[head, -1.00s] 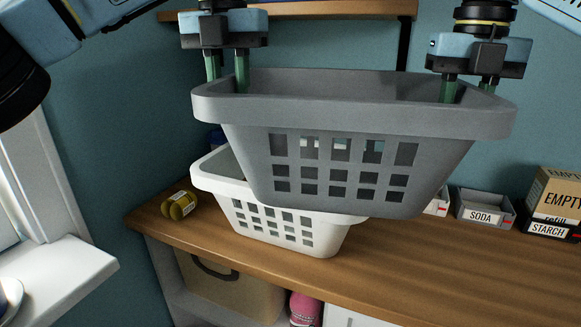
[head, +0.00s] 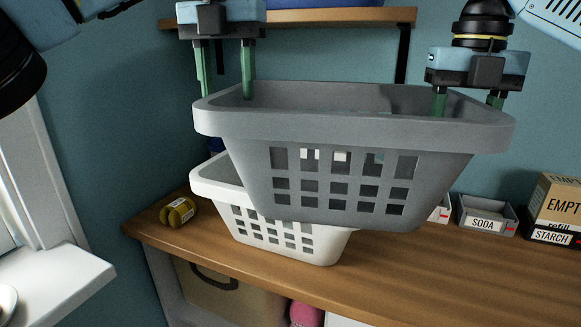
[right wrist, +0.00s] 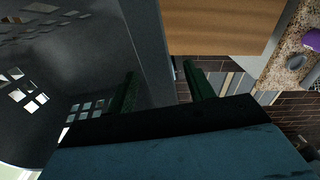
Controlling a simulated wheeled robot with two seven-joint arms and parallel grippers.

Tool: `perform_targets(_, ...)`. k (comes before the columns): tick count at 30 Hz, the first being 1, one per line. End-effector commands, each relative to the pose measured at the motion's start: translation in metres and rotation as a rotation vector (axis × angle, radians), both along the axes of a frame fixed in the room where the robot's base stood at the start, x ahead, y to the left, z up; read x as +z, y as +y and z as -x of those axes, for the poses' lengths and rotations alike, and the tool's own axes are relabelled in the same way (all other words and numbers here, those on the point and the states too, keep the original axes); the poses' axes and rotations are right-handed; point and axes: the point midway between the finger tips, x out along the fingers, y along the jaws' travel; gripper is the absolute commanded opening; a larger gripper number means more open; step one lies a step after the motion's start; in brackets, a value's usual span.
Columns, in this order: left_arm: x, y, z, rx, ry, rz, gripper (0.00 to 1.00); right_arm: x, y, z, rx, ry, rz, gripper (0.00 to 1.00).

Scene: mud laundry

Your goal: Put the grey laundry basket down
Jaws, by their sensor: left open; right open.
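The grey laundry basket (head: 345,135) is upright in the head view, overlapping the white basket's rim and right part. Where its base rests is hidden. My left gripper (head: 226,72) is open over its left end, one finger outside the rim and one inside, tips near rim height. My right gripper (head: 467,100) is open at the right end. In the right wrist view, the grey basket's rim (right wrist: 148,50) passes between the spread fingers of my right gripper (right wrist: 163,85), with the inside of the basket at the left.
The white basket (head: 285,235) stands on the wooden counter (head: 420,275). A yellow container (head: 177,211) lies at its left. A SODA box (head: 487,215) and a cardboard box (head: 558,200) stand at the right. A wall shelf (head: 340,16) is behind. The front right counter is clear.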

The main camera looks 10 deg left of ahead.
Motion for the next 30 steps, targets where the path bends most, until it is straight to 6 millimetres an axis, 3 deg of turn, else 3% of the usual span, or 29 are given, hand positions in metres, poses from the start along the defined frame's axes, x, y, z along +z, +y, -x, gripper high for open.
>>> perform_targets(5, 0.026, 0.0, 0.0, 0.005, -0.005, -0.003, 0.48, 0.0, 0.0, 0.0, 0.001, 0.0, -0.001, 0.53)
perform_targets(20, 0.046, 0.001, 0.0, 0.002, -0.001, 0.0, 0.48, 0.003, 0.001, 0.0, 0.0, -0.002, 0.0, 0.53)
perform_targets(30, 0.046, 0.001, 0.0, 0.002, 0.0, 0.0, 0.48, 0.05, 0.001, 0.0, -0.003, -0.005, 0.001, 0.53)
